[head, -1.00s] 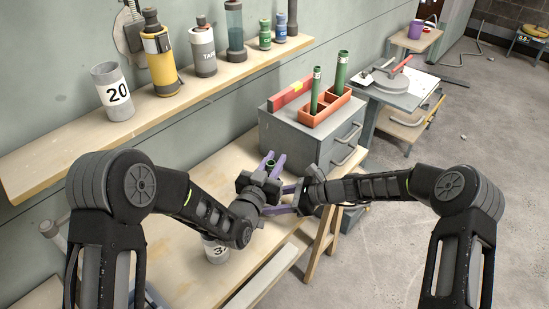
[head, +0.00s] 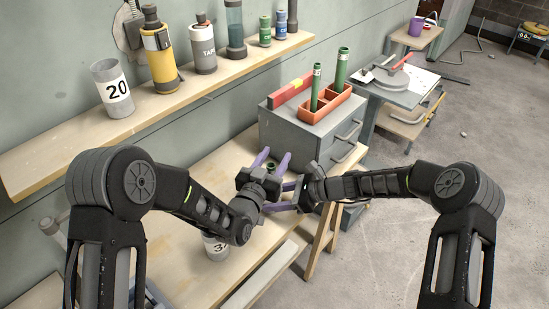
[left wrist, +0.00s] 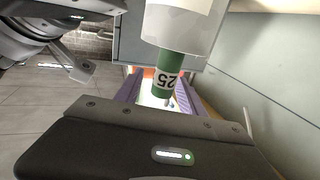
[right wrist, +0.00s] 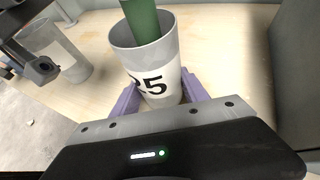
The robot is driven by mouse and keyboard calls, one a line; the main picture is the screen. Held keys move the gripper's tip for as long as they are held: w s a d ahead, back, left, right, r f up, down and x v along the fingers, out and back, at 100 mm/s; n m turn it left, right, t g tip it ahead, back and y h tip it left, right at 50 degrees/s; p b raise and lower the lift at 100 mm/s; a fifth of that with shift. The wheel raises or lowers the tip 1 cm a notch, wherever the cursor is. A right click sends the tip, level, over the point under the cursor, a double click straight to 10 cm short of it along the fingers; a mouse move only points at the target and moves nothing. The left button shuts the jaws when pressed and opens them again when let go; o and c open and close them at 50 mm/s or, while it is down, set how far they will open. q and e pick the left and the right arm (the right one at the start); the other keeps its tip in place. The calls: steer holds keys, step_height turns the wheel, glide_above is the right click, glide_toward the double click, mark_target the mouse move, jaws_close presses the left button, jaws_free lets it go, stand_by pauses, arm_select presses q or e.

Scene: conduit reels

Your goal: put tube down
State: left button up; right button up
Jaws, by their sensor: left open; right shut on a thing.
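A green tube (left wrist: 167,75) labelled 25 stands in a grey cup (right wrist: 150,75) that also bears a 25 label. My right gripper (head: 284,196) is shut on the cup, as the right wrist view shows, over the wooden bench (head: 225,160). Whether the tube touches the cup's bottom is hidden.
Another numbered cup (head: 216,247) stands on the bench beneath my left arm. A grey drawer cabinet (head: 300,140) carries an orange tray (head: 326,117) with two green tubes and a red box. A wall shelf (head: 150,115) holds cup 20, bottles and canisters.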

arm_select(q)
steer(key=v, duration=1)
stand_by(0.4)
arm_select(e)
steer(key=o, duration=1.1)
steer(key=shift+c, duration=0.2)
steer(key=v, duration=1.2)
